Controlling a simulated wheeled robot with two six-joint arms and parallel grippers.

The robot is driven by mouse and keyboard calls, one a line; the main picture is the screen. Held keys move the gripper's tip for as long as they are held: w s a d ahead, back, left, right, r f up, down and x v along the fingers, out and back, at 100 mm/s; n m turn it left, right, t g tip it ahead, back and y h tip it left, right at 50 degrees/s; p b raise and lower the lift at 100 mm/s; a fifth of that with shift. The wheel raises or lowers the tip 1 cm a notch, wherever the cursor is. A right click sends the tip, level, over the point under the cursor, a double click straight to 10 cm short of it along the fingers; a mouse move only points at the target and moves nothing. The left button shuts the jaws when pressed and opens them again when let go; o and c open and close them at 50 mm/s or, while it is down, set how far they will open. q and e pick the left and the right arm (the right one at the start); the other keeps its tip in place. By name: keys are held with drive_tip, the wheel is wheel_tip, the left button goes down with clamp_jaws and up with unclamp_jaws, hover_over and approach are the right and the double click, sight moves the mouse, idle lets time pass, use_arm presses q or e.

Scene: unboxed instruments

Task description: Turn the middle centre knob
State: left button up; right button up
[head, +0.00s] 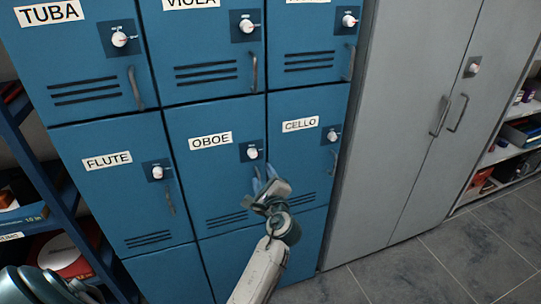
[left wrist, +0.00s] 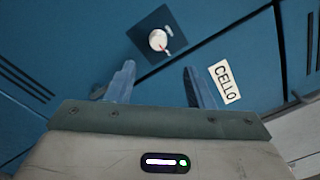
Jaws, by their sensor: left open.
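The middle centre knob (head: 252,153) is a white round knob on a dark square plate, on the blue locker door labelled OBOE (head: 210,139). In the left wrist view the same knob (left wrist: 157,40) shows a red mark, ahead of and between my fingers. My left gripper (head: 264,179) is open and empty, just below the knob in the head view. Its two fingers (left wrist: 158,72) point towards the door in the left wrist view. They look apart from the knob; the exact gap cannot be told. My right gripper is not in view.
The FLUTE knob (head: 157,172) and CELLO knob (head: 332,136) sit on the doors either side. The OBOE door's handle is largely hidden behind my gripper. A grey cabinet (head: 400,110) stands to the right, and a blue shelf (head: 62,200) to the left. Tiled floor (head: 440,265) is clear at lower right.

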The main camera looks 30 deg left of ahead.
sight(254, 156)
use_arm(q)
drive_tip(key=p+x, duration=0.3)
drive_tip(key=x, duration=0.6)
drive_tip(key=shift+w+a+f, duration=0.15)
drive_tip(key=shift+w+a, duration=0.25)
drive_tip(key=shift+a, duration=0.05)
